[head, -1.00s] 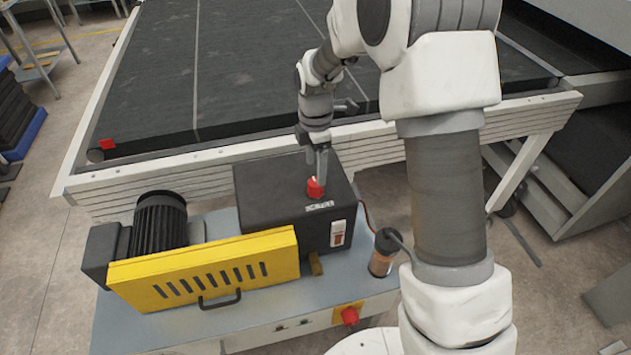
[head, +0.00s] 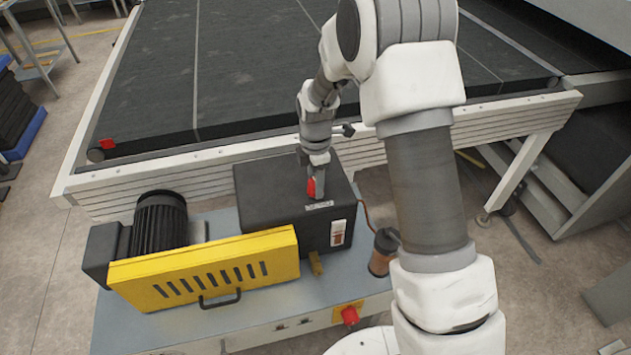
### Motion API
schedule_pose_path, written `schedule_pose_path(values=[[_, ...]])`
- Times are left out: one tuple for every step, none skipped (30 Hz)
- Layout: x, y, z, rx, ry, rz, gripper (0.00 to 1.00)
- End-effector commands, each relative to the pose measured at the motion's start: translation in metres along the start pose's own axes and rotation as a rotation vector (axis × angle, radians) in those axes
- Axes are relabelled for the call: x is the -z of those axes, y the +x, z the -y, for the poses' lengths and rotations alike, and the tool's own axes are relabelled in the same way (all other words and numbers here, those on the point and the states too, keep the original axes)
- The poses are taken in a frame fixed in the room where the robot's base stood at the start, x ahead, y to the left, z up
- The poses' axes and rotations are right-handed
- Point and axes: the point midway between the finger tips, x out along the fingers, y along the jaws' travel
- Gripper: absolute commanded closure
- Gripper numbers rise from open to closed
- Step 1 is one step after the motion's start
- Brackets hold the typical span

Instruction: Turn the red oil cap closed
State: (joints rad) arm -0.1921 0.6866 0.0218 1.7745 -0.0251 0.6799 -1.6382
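The red oil cap (head: 311,187) sits on top of the black gearbox housing (head: 270,200), near its right front part. My gripper (head: 317,188) points down at the cap from above, with its fingers at the cap's height. A finger covers the right part of the cap, and red shows to its left. The cap's marking is hidden, so its turn angle cannot be read. I cannot tell whether the fingers press on the cap or only stand around it.
A yellow guard (head: 205,270) with a handle and a black motor (head: 160,222) stand left of the housing. An oil can (head: 382,252) stands to the right, close to my arm. A red knob (head: 350,316) is on the bench front. The conveyor frame (head: 230,155) runs behind.

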Motion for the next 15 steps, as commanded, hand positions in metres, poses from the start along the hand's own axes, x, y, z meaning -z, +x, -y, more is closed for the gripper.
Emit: schedule_pose_path(values=[[0.0,-0.0002,-0.0001,0.0,0.0,0.0,0.75],[0.0,-0.0003,-0.0001,0.0,0.0,0.0,0.81],[0.0,-0.0003,-0.0001,0.0,0.0,0.0,0.88],[0.0,-0.0003,-0.0001,0.0,0.0,0.0,0.93],[0.0,-0.0003,-0.0001,0.0,0.0,0.0,0.99],[-0.0001,-0.0004,-0.0001,0.0,0.0,0.0,1.0],[-0.0001,-0.0004,-0.0001,0.0,0.0,0.0,1.0],[-0.0001,-0.0004,-0.0001,0.0,0.001,0.0,1.0],[-0.0001,-0.0004,-0.0001,0.0,0.002,0.0,1.0],[-0.0001,-0.0003,-0.0001,0.0,0.004,0.0,1.0],[-0.0001,-0.0003,-0.0002,0.0,0.006,0.0,1.0],[-0.0001,-0.0002,-0.0002,-0.001,0.012,0.0,1.0],[-0.0001,-0.0001,-0.0002,-0.001,0.017,0.0,1.0],[-0.0001,0.0,-0.0002,-0.001,0.024,0.0,1.0],[-0.0001,0.0001,-0.0003,-0.001,0.035,0.0,1.0]])
